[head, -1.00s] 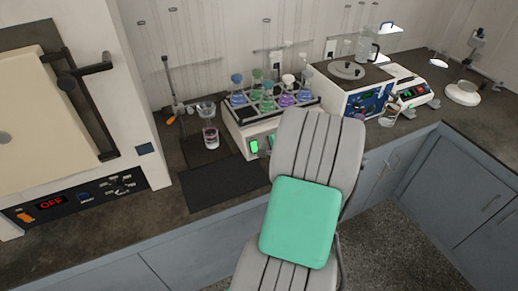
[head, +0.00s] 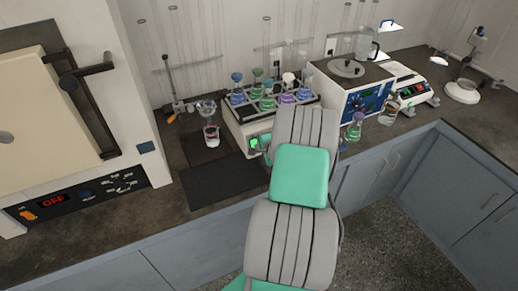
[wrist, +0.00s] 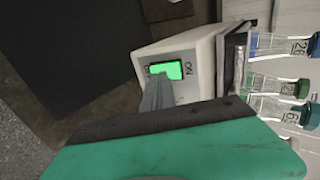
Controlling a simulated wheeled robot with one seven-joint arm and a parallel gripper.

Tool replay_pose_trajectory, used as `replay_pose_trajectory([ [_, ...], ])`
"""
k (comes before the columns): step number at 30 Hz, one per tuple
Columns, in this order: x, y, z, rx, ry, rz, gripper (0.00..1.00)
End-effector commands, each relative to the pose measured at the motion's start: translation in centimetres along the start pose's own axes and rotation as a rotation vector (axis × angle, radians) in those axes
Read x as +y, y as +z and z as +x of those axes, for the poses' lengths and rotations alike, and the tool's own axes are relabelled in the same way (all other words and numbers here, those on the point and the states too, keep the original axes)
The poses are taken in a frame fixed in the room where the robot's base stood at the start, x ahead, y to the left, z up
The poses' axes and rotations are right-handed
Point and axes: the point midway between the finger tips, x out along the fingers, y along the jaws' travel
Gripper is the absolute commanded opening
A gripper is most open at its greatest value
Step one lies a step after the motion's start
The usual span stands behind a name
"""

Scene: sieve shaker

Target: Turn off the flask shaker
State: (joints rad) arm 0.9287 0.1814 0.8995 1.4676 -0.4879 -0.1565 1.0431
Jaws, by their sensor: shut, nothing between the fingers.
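The flask shaker (head: 236,127) is a white box on the counter with a rack of stoppered flasks on top. My gripper (wrist: 158,80) is shut and empty. Its grey fingertips overlap the switch's lower edge in the picture; whether they touch it I cannot tell.
A dark mat (head: 222,182) lies on the counter left of the shaker. A beaker with dark red liquid (head: 211,133) stands behind it. Right of the shaker are a white hotplate-like unit (head: 345,98), a green-liquid flask (head: 355,128) and a balance (head: 413,92).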

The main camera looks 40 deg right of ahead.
Motion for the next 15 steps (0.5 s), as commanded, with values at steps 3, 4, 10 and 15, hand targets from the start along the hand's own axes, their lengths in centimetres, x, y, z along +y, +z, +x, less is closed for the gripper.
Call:
replay_pose_trajectory([
  [3, 1.2, -0.1, 1.3, 0.002, -0.064, 0.0, 0.0],
  [4, 1.4, -0.1, 1.5, 0.001, -0.084, 0.001, 0.0],
  [10, 0.4, 0.2, 0.9, -0.002, -0.103, -0.002, 0.0],
  [15, 0.1, 0.2, 0.7, -0.003, -0.103, -0.003, 0.0],
])
